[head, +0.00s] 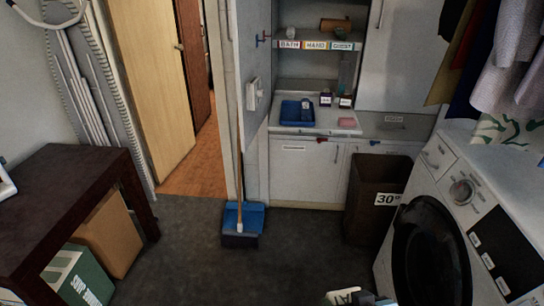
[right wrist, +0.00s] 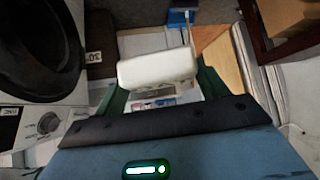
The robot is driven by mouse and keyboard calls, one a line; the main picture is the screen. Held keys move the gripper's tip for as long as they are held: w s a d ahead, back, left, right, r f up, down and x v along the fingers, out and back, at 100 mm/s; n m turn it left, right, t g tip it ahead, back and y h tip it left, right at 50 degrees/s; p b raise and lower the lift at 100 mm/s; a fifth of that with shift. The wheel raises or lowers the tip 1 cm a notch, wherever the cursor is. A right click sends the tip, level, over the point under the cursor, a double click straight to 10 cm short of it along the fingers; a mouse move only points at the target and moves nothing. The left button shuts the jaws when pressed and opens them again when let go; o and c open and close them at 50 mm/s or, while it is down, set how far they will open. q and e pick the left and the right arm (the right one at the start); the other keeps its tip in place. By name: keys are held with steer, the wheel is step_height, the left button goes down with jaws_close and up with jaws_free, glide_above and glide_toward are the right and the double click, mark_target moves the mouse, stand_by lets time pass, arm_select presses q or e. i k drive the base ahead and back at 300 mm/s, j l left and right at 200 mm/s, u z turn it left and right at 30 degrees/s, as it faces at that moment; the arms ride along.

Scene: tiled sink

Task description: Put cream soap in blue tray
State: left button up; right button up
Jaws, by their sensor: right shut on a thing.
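The cream soap, a pale off-white bar with rounded edges (right wrist: 158,70), is held between the green fingers of my right gripper (right wrist: 160,88) in the right wrist view. In the head view, my right gripper (head: 356,298) is partly cut off at the bottom edge, with the pale soap (head: 336,297) just showing. The blue tray (head: 284,119) sits on the white sink counter at the back, far from the gripper. Small dark items are in or beside the tray. My left gripper is out of view.
A pink block (head: 348,123) and small dark labelled boxes (head: 345,101) are on the counter. A brown bin (head: 370,200) marked 30 and a washing machine (head: 445,225) stand at right. A broom with a blue dustpan (head: 250,220) stands before the counter. The middle floor is clear.

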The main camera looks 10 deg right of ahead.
mark_target(290, 110)
steer(key=i+l+u, duration=0.2)
steer(key=i, duration=0.25)
steer(key=i+l+u, duration=0.15)
steer(key=i+l, duration=0.2)
steer(key=i+l+u, duration=0.1)
steer(key=i+l, duration=0.25)
steer(key=i+l+u, duration=0.1)
steer(key=i+l, duration=0.2)
steer(key=l, duration=0.2)
steer(key=i+l+u, duration=0.1)
steer(key=i+l, duration=0.2)
steer(key=l, duration=0.15)
